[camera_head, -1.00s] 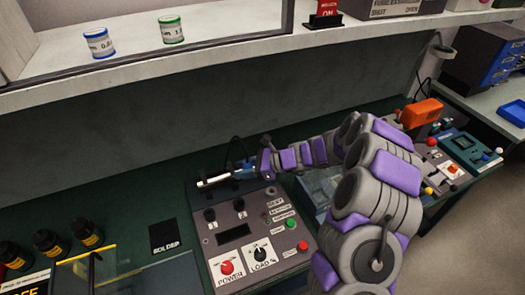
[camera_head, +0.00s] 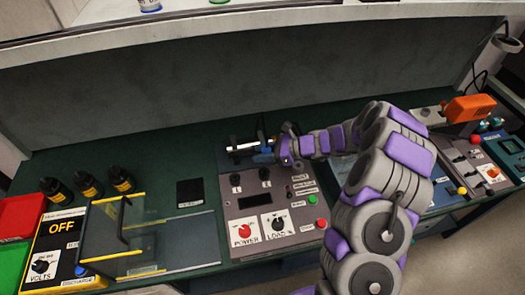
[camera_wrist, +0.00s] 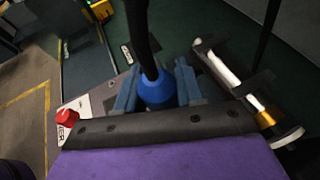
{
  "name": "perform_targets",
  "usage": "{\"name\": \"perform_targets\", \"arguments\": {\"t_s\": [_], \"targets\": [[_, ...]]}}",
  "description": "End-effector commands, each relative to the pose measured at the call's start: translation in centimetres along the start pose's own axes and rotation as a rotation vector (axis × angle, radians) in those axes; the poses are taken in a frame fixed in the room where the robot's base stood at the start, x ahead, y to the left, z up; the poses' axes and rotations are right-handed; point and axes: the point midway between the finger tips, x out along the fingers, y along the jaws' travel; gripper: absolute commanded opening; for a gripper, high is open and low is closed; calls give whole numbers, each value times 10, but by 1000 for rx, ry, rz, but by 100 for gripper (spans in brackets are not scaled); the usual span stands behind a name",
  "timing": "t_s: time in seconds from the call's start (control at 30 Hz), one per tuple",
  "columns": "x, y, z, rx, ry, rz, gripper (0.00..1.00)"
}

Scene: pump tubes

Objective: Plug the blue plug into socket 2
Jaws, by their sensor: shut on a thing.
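My gripper (camera_head: 264,156) is over the back edge of the grey control panel (camera_head: 232,212). In the wrist view my gripper (camera_wrist: 157,86) is shut on the blue plug (camera_wrist: 156,91), whose black cable or stem (camera_wrist: 145,40) rises from between the fingers. In the head view the plug is too small to tell from the fingers. Two black round fittings, a left one (camera_head: 236,179) and a right one (camera_head: 264,174), stand on the panel near my gripper. Their small labels are not clearly readable, so I cannot tell which is socket 2. The plug's lower end is hidden.
A white tube (camera_head: 243,147) lies behind the panel beside my gripper. The panel carries a red POWER knob (camera_head: 244,231) and a black LOAD knob (camera_head: 279,225). Left are a clear yellow-edged guard (camera_head: 122,232) and black bottles (camera_head: 88,185). An orange device (camera_head: 468,108) stands right.

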Motion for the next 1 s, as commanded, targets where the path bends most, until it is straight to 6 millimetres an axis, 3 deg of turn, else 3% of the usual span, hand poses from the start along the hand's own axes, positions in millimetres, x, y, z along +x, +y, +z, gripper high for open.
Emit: {"name": "perform_targets", "arguments": {"t_s": [0.53, 1.0], "targets": [[17, 0, -46, 4, -3, 1, 7], [22, 1, -51, 1, 0, 1, 7]]}}
